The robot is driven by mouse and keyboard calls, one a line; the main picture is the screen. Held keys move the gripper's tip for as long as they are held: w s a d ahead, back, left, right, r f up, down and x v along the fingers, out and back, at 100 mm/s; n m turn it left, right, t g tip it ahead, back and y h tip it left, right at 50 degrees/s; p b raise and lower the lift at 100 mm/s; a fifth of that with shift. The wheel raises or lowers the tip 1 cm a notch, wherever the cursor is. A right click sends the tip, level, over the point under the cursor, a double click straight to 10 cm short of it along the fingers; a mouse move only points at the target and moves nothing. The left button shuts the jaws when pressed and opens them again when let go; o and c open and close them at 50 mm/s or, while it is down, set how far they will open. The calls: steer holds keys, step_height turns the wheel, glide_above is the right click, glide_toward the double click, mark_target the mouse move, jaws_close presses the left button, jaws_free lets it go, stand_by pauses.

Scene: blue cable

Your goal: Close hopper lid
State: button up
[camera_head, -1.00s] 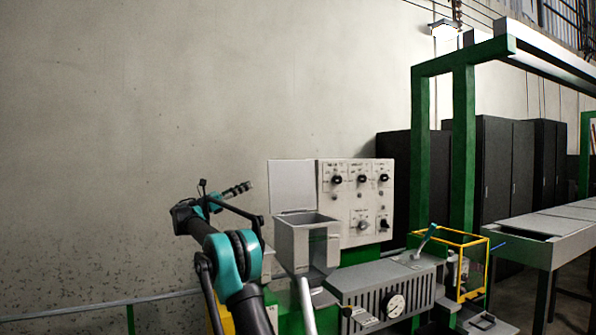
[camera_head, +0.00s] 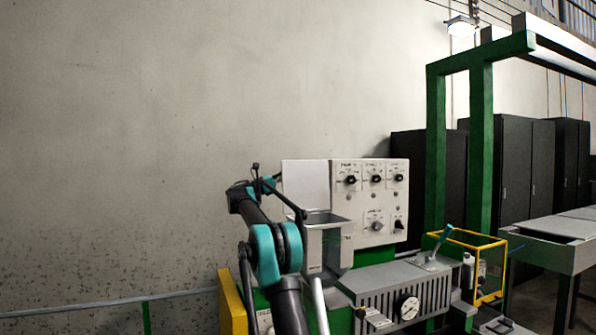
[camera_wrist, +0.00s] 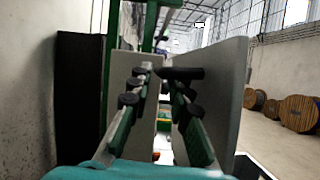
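The hopper (camera_head: 325,243) is a grey metal bin on the machine. Its pale flat lid (camera_head: 308,184) stands upright at the back of the opening, so the hopper is open. My arm reaches in from the left, with the wrist at the lid's left edge. In the head view the gripper's end is mostly hidden behind the lid. In the wrist view my gripper (camera_wrist: 161,75) has its two fingers apart with nothing between them. A grey plate, apparently the lid (camera_wrist: 228,75), stands close along the right finger's outer side; touching cannot be told.
A control panel (camera_head: 370,203) with knobs stands right beside the lid. A grey housing with a gauge (camera_head: 407,308) and a yellow-framed guard (camera_head: 476,262) lie farther right.

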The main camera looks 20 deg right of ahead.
steer(key=shift+x, duration=1.05)
jaws_close()
